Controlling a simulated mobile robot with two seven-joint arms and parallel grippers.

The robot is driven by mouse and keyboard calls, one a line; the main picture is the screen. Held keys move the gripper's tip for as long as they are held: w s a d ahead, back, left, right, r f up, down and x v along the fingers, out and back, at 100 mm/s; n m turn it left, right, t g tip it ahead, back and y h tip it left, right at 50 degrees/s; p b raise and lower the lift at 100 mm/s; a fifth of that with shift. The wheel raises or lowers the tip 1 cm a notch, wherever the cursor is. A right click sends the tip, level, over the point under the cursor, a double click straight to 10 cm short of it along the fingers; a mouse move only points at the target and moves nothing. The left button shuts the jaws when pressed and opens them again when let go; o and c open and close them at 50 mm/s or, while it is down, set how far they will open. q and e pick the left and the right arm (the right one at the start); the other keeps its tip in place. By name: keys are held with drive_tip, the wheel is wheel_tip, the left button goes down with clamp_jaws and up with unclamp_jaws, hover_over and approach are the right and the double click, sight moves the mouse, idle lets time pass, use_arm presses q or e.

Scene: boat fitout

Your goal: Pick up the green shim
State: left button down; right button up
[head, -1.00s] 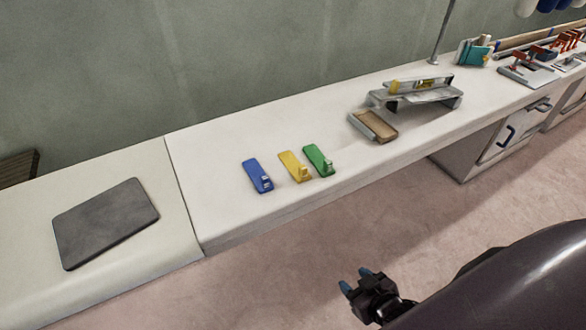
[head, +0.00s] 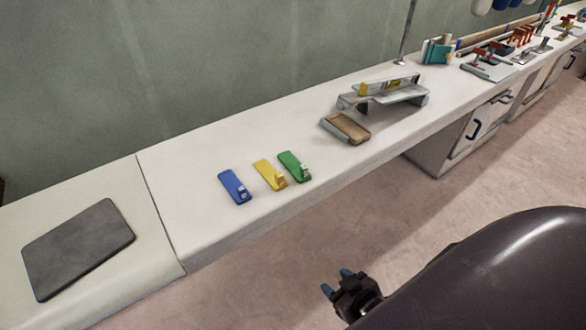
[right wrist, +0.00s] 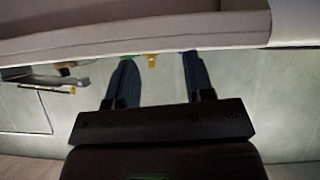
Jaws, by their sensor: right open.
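The green shim (head: 293,166) lies on the white bench top, the rightmost of three shims in a row. The yellow shim (head: 268,174) is just left of it and the blue shim (head: 234,187) is farther left. My right gripper (head: 338,281) is open and empty, in front of the bench and apart from the shims. In the right wrist view its two fingers (right wrist: 158,75) stand apart with nothing between them. Beyond the bench edge, the yellow shim (right wrist: 152,61) shows between the fingertips, and a bit of green (right wrist: 126,57) shows by the left fingertip. My left gripper is not in view.
A brown-topped tray (head: 346,127) and a grey metal stand (head: 384,94) are on the bench right of the shims. A dark grey mat (head: 78,247) lies at the left. Red clamps (head: 523,35) stand far right. The bench around the shims is clear.

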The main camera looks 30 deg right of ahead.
drive_tip(key=shift+s+d+f, duration=0.1)
drive_tip(key=shift+s+d, duration=0.1)
drive_tip(key=shift+s, duration=0.1)
